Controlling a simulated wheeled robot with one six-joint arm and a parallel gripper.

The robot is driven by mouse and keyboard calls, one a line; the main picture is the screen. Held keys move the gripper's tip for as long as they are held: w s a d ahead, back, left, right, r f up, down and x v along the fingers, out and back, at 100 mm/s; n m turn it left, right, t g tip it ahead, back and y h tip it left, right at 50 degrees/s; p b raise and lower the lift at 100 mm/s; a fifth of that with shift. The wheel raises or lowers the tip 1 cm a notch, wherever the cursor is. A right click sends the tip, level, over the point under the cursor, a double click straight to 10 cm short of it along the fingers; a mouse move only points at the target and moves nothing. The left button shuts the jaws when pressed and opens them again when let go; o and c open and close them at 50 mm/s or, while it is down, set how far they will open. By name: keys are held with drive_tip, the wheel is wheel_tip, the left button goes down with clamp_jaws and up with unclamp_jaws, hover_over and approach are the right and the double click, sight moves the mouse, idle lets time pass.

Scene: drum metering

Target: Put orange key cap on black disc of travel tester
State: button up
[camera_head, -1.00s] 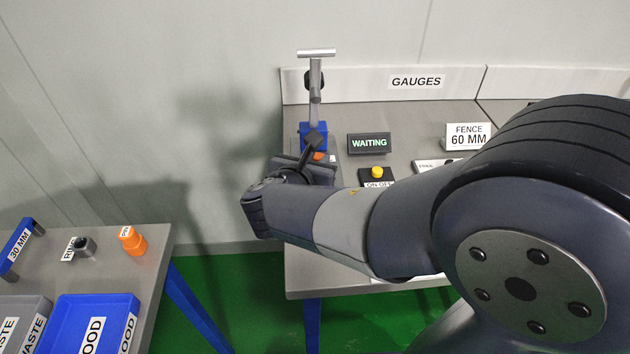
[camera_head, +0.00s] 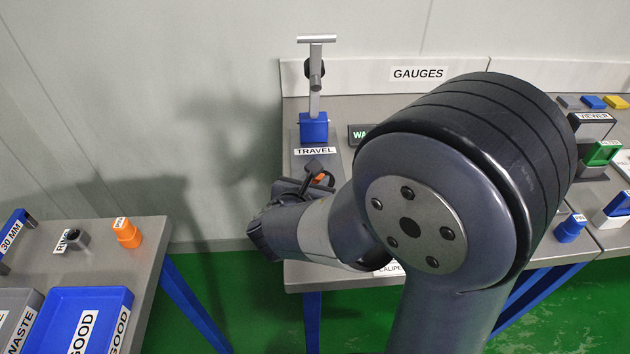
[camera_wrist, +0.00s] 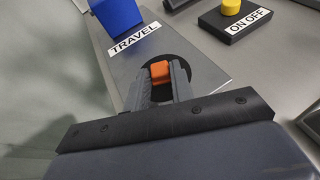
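The orange key cap (camera_wrist: 160,71) is between the two fingers of my gripper (camera_wrist: 161,80), which is shut on it. The cap also shows as a small orange patch in the head view (camera_head: 320,178). In the wrist view the black disc (camera_wrist: 178,63) of the travel tester lies behind and around the cap. I cannot tell whether the cap touches the disc. The travel tester has a blue block (camera_head: 314,128), a grey post with a T-shaped top, and a TRAVEL label. My gripper (camera_head: 318,180) is in front of that label, and the disc is hidden in the head view.
The ON OFF button box (camera_wrist: 235,18) is right of the disc. A WAITING display (camera_head: 358,134) is partly hidden by my arm. A side table at left holds an orange piece (camera_head: 127,232), a ring (camera_head: 76,241) and a blue GOOD tray (camera_head: 92,298).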

drive_tip(key=o, duration=0.4)
drive_tip(key=shift+o, duration=0.2)
drive_tip(key=shift+r, duration=0.25)
drive_tip(key=p+v, duration=0.2)
drive_tip(key=v, duration=1)
